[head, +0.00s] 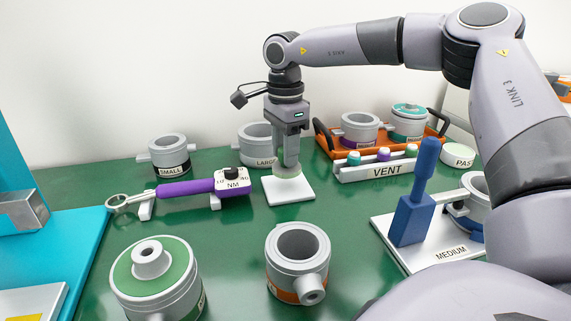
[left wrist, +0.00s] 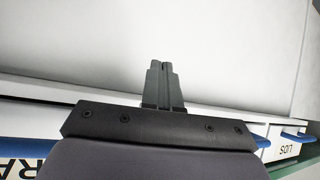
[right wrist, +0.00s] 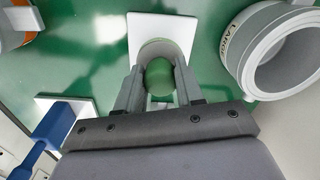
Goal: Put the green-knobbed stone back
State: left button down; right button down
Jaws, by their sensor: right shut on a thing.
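My right gripper (head: 288,168) points down over a white square plate (head: 302,193) near the middle of the table. It is shut on the green-knobbed stone (right wrist: 160,80), whose round green knob sits between the fingers in the right wrist view. The stone's pale body (head: 290,185) is at or just above the plate; I cannot tell if it touches. The plate also shows in the right wrist view (right wrist: 165,25). My left gripper (left wrist: 164,80) is shut and empty in front of a pale wall, outside the head view.
The VENT rack (head: 387,172) with small knobbed pieces stands to the right. An orange tray (head: 335,149) with pots is behind it. The LARGE pot (head: 255,145) is close behind my right gripper. A purple-handled NM wrench (head: 187,188) lies left. A blue tool (head: 412,215) stands right.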

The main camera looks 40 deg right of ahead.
jog(key=shift+f, duration=1.6)
jog(key=shift+f, duration=0.1)
jog(key=shift+f+b, duration=0.15)
jog(key=shift+b, duration=0.15)
jog(key=c, duration=0.7)
grip_release()
notch_tip(320, 180, up, 7)
jog(key=shift+d+r+p, duration=0.1)
jog(key=shift+r+p, duration=0.05)
jog(key=shift+p, duration=0.55)
